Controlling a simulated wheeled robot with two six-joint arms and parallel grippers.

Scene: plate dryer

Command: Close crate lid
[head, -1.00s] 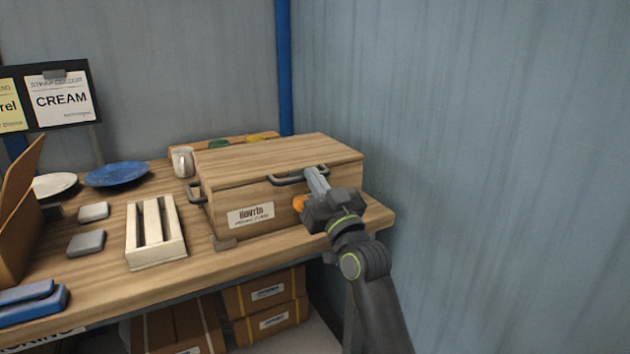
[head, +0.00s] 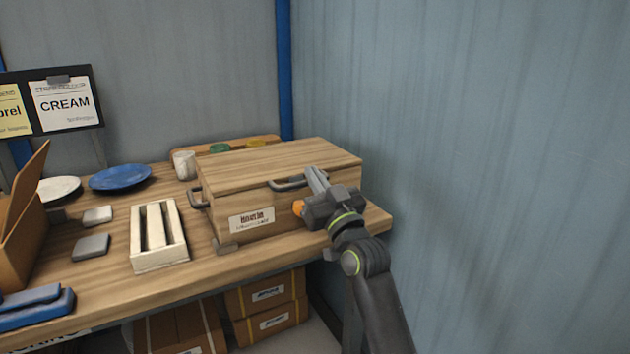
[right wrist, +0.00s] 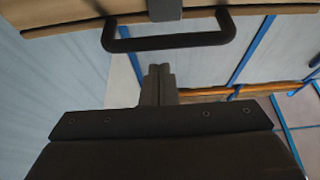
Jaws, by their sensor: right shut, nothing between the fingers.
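The wooden crate (head: 300,222) stands at the right end of the table, with a white label on its front. Its lid (head: 275,160) lies flat over the top, and no clear gap shows at the front. A dark handle (head: 288,184) sits at the lid's front edge; the handle also shows in the right wrist view (right wrist: 170,42). My right gripper (head: 313,176) is shut and empty, at the right end of the handle. In the right wrist view its fingertips (right wrist: 158,70) are just short of the handle bar. I cannot tell whether they touch it. My left gripper is not in view.
A slatted pale wooden rack (head: 157,238), grey blocks (head: 91,247), a blue plate (head: 121,176) and a white mug (head: 184,165) are left of the crate. A wall (head: 470,160) rises close on the right. Cardboard boxes (head: 268,295) are below the table.

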